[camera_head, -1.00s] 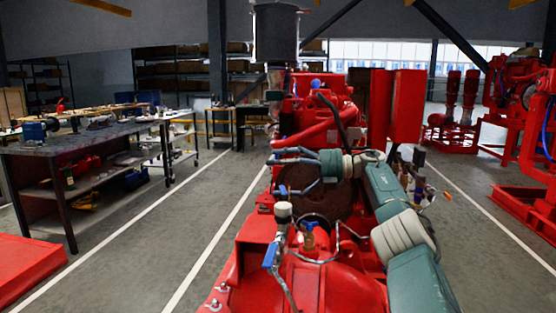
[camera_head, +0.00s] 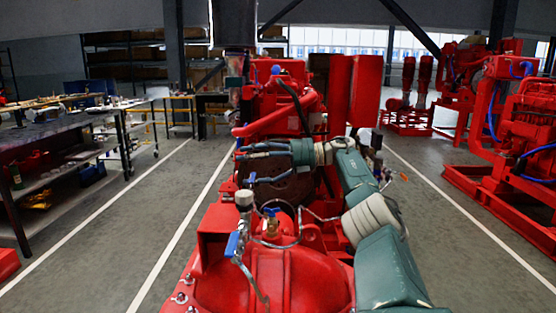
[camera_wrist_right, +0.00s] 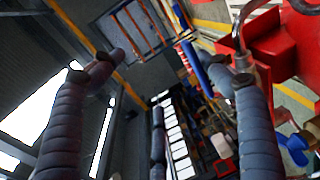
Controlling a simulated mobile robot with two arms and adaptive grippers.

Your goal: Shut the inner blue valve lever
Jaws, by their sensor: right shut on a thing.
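My right gripper (camera_head: 246,163) reaches from the right over the red pumpset (camera_head: 285,270), with its grey-blue fingers pointing left. A small blue lever (camera_head: 252,179) shows at its lower fingertip. In the right wrist view the fingers (camera_wrist_right: 160,68) stand apart, and a long blue lever (camera_wrist_right: 195,66) lies by the right fingertip. The gripper is shut on this lever, but the exact contact is hard to see. Closer to me, a blue lever (camera_head: 232,245) hangs on a silver valve, and another blue lever (camera_head: 270,211) sits on a brass valve. My left gripper is not in view.
A red pipe (camera_head: 275,120) and a dark round housing lie behind the gripper. Thin metal tubes curve around the nearer valves. A workbench (camera_head: 62,128) stands at the left and other red machines (camera_head: 515,130) at the right.

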